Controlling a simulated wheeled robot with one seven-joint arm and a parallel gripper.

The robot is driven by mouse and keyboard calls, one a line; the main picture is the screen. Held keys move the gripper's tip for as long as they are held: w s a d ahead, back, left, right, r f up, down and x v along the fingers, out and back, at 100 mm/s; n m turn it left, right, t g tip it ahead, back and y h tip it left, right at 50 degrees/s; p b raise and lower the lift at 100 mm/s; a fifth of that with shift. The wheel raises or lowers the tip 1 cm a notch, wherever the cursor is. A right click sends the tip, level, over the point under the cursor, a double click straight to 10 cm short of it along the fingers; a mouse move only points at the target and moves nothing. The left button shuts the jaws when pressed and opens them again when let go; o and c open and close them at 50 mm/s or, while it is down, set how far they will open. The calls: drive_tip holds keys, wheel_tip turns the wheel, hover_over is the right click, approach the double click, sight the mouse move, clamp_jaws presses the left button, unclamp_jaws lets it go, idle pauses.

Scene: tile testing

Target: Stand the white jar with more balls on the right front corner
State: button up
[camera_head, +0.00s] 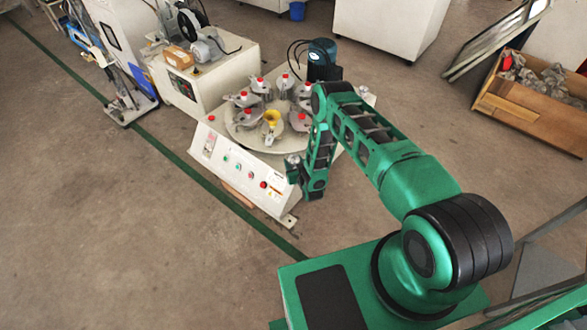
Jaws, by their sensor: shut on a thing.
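My green and black gripper (293,168) hangs at the front right of the white machine (232,180). A small pale grey thing (293,159) shows at its tip, and the gripper is shut on it. It is too small to tell whether it is a white jar, and no balls can be made out. No other white jar is plain in view. My folded forearm hides the right side of the machine, including much of its right front part.
The machine's round plate (246,137) carries several grey clamps with red knobs and a yellow funnel (271,117). Another machine (205,68) is at the left back. A wooden crate (527,105) is at right.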

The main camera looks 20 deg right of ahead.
sight(294, 167)
drive_tip(key=shift+f, duration=1.8)
drive_tip(key=shift+f, duration=0.1)
drive_tip(key=o, duration=1.1)
